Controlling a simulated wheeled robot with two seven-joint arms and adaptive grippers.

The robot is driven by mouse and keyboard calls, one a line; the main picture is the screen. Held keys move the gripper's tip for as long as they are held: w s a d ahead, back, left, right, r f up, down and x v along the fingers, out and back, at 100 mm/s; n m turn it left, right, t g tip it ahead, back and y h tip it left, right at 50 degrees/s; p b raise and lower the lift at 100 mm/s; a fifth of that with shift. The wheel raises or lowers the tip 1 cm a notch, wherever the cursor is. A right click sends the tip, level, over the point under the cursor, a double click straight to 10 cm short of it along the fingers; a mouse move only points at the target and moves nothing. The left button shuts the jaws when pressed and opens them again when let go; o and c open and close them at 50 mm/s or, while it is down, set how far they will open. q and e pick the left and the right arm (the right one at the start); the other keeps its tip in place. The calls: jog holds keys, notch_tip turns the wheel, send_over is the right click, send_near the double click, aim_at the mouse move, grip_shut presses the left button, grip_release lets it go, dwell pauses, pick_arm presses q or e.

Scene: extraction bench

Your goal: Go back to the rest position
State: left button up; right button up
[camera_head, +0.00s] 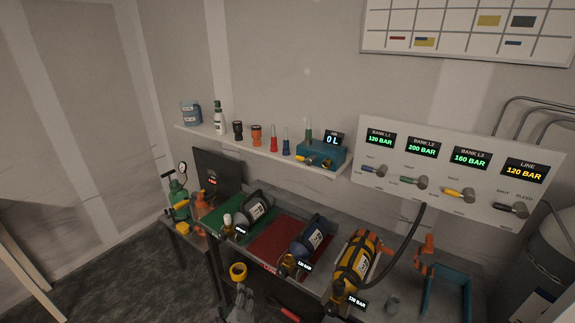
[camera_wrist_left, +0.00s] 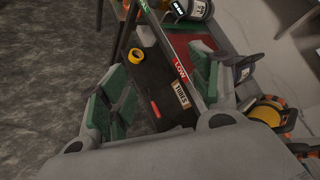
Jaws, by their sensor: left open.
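My left gripper (camera_head: 243,303) shows at the bottom edge of the head view, in front of the bench. In the left wrist view its two green-padded fingers (camera_wrist_left: 165,78) are spread apart with nothing between them. The gripper is clear of the cylinders on the bench. My right gripper is not visible in either view.
A black cylinder (camera_head: 255,207), a blue one (camera_head: 309,238) and a yellow one (camera_head: 356,258) lie on the bench. Yellow tape (camera_head: 238,271) and a red-handled tool (camera_head: 289,314) lie lower, near the gripper. A gauge panel (camera_head: 452,165) is behind. Grey floor (camera_head: 130,275) is open at left.

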pick_arm(q)
jog(key=s+a+f+n+g+h, duration=0.15)
jog(key=s+a+n+g, duration=0.25)
jog(key=s+n, duration=0.5)
jog(key=s+a+f+n+g+h, duration=0.15)
jog(key=s+a+n+g, duration=0.3)
jog(key=n, duration=0.85)
notch_tip(320, 180, down, 34)
jog(key=s+g+b, duration=0.2)
jog(key=s, duration=0.1)
jog(key=s+a+f+b, duration=0.1)
jog(key=s+f, duration=1)
jog(key=s+a+f, duration=0.2)
jog(key=s+f, duration=0.9)
jog(key=shift+s+a+g+b, duration=0.25)
jog(key=shift+a+g+b, duration=0.05)
jog(key=shift+g+b, duration=0.05)
jog(key=shift+f, duration=0.1)
jog(key=shift+w, duration=0.1)
dwell(0.7)
